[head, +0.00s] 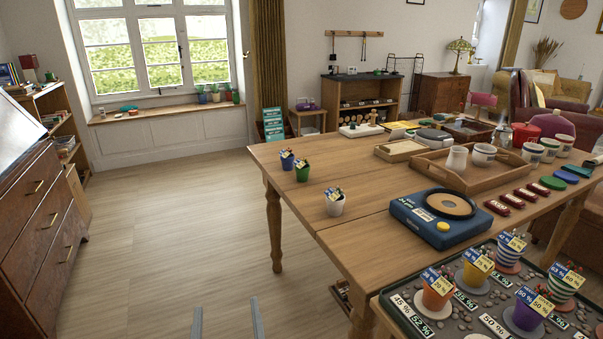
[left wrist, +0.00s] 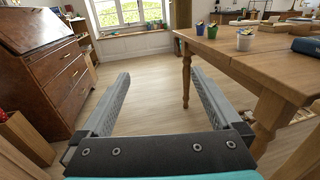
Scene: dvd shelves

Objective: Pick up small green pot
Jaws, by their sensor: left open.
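The small green pot (head: 302,172) stands on the left part of the wooden table, with a small tag in it. It also shows in the left wrist view (left wrist: 211,31), near the table's far corner. A blue pot (head: 287,160) stands just behind it to the left, and a white pot (head: 334,203) stands nearer and to the right. My left gripper (head: 227,318) is open and empty at the bottom of the head view, over the floor and apart from the table. Its two fingers (left wrist: 160,95) are spread wide in the left wrist view. My right gripper is not in view.
A wooden dresser (head: 40,235) stands at left. The floor (head: 180,220) between is clear.

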